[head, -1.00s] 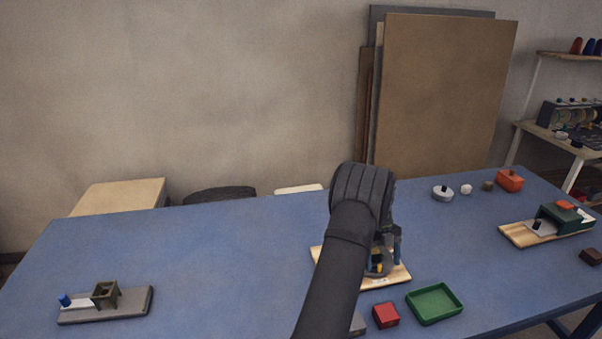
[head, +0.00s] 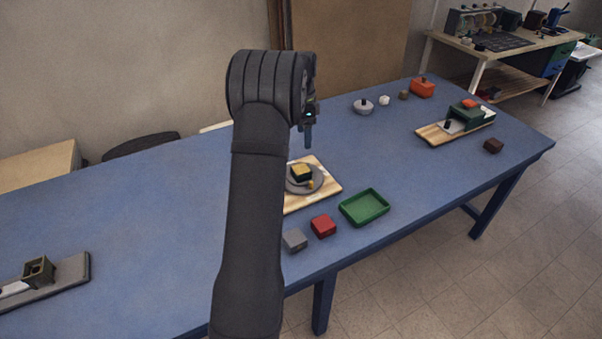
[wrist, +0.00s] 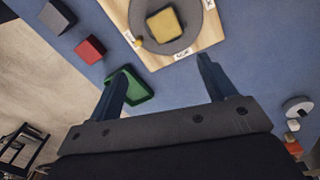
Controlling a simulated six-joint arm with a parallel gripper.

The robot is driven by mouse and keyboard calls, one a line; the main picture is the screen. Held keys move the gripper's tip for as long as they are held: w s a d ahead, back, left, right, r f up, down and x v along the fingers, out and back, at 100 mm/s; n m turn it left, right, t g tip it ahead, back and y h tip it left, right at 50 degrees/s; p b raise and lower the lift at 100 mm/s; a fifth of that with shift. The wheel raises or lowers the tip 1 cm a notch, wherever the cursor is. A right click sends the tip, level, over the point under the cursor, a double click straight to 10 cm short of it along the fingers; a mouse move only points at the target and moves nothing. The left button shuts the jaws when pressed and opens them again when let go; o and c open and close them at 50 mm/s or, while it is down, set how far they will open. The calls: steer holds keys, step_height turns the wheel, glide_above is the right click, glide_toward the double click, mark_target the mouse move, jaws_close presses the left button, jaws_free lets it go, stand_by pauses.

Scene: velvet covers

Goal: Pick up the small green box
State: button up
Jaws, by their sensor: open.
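My gripper (head: 308,136) is open and empty, raised above the table near a light wooden board (head: 328,188); its two fingers also show apart in the wrist view (wrist: 161,72). On the board lies a round grey disc (head: 317,186) bearing a small block with a yellow top and dark sides (head: 302,173). In the wrist view this block (wrist: 164,25) lies ahead of the fingers, untouched. Green things in view are an open green tray (head: 364,208) at the front edge and a dark green box-like piece (head: 473,112) on the right-hand board. I cannot tell which is the small green box.
A red box (head: 323,225) and a grey box (head: 294,240) stand left of the tray. Behind are a grey lidded pot (head: 364,106), a white piece (head: 384,100) and an orange box (head: 422,88). A dark brown block (head: 493,146) sits near the right edge.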

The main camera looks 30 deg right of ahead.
step_height(320, 180, up, 3)
steer(key=n, duration=0.3)
glide_above(301, 168)
steer(key=shift+t, duration=0.3)
step_height(301, 168, down, 12)
steer(key=shift+s+d+f, duration=0.1)
steer(key=shift+f, duration=2.75)
steer(key=c, duration=1.1)
steer(key=shift+r, duration=0.1)
